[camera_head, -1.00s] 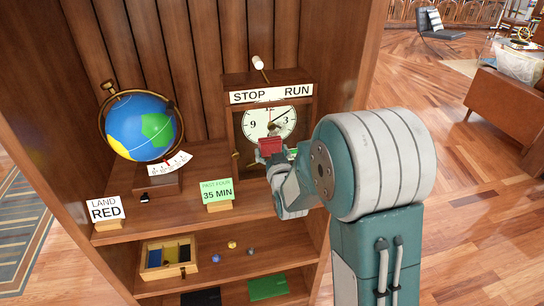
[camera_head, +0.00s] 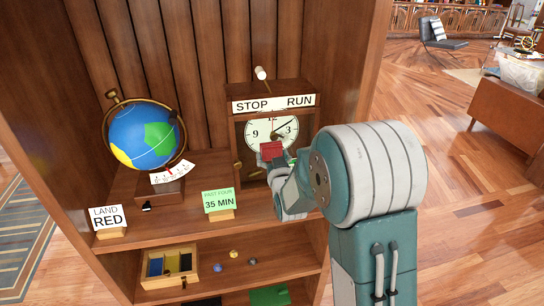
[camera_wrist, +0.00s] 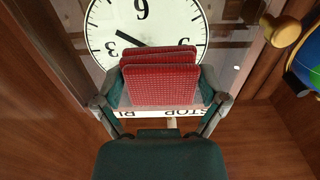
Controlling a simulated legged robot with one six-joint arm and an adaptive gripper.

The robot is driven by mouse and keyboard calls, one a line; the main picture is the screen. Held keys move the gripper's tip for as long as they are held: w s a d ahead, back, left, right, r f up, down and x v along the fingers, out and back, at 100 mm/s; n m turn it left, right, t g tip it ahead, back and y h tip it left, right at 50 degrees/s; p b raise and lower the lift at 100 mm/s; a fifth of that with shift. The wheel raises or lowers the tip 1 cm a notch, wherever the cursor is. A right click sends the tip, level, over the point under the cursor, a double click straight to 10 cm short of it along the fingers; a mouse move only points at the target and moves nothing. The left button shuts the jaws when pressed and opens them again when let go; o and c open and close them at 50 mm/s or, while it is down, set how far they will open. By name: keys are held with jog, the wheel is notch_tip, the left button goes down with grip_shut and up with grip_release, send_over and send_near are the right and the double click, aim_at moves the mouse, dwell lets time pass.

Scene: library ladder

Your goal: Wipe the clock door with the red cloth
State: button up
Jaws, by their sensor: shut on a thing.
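The clock (camera_head: 272,134) stands on the upper shelf, with a wooden case, a white face and a STOP RUN sign across its top. My gripper (camera_head: 270,157) is in front of the lower part of the clock face. It is shut on the folded red cloth (camera_head: 272,149). In the wrist view the cloth (camera_wrist: 158,78) sits between the two fingers of my gripper (camera_wrist: 160,95), before the clock face (camera_wrist: 145,25). I cannot tell whether the cloth touches the clock door. My arm hides the clock's lower right part.
A globe (camera_head: 145,135) stands left of the clock. A LAND RED card (camera_head: 108,217) and a green 35 MIN card (camera_head: 218,201) stand on the shelf's front. Below are a compartmented box (camera_head: 168,284) and several small balls. A brass knob (camera_wrist: 281,29) shows in the wrist view.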

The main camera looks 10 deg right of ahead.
aim_at(291, 144)
jog(key=shift+w, duration=0.8)
jog(key=shift+d, duration=3.45)
jog(key=shift+a, duration=0.15)
